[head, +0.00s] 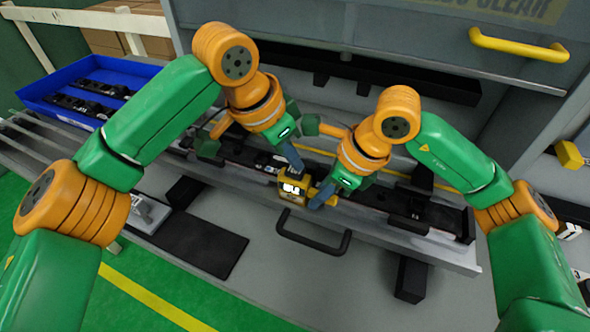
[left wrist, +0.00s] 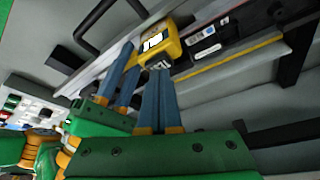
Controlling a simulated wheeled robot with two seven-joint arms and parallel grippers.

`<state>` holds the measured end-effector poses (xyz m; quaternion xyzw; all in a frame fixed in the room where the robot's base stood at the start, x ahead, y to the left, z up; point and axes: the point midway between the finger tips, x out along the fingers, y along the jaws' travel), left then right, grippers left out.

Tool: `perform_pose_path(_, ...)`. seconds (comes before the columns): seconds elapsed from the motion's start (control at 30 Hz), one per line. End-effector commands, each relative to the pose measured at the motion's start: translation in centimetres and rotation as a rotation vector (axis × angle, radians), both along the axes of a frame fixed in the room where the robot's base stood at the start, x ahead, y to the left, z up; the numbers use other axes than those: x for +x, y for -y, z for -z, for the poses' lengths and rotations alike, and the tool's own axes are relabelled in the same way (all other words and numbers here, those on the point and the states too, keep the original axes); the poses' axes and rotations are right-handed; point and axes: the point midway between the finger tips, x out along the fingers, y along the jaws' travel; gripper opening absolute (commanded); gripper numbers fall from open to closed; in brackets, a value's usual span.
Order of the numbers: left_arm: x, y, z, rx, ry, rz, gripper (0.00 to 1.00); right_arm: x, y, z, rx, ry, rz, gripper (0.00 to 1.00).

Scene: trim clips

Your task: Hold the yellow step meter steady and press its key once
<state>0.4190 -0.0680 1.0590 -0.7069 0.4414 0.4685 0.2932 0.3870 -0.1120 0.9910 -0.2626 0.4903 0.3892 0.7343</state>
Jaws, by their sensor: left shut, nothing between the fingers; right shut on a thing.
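The yellow step meter (head: 286,196) sits at the front edge of the bench, its lit white display facing me. It also shows in the left wrist view (left wrist: 173,48). My right gripper (head: 318,202) is shut on the meter at its right side. Its blue fingers also reach the meter in the left wrist view (left wrist: 125,55). My left gripper (head: 297,166) is shut and empty, its fingertips just above the meter. In the left wrist view its fingertips (left wrist: 159,73) are close to the meter's edge; I cannot tell whether they touch. The key is not clearly visible.
A dark rail (head: 400,202) with parts runs along the bench. A black handle (head: 312,237) sticks out below the meter. A blue bin (head: 48,92) with dark parts stands at the left. A yellow handle (head: 518,45) is on the panel at upper right.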

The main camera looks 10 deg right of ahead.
Motion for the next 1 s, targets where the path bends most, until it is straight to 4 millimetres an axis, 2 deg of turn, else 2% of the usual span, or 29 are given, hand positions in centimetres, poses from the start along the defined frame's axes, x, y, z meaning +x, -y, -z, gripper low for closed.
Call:
perform_pose_path(0.57, 0.0, 0.0, 0.5, 0.000, 0.000, 0.000, 0.00, 0.0, 0.0, 0.1, -0.001, -0.001, 0.001, 0.00)
perform_pose_path(1.0, 0.0, 0.0, -3.2, -0.001, 0.003, -0.001, 0.00, 0.0, 0.0, 0.1, -0.001, -0.001, 0.001, 0.00)
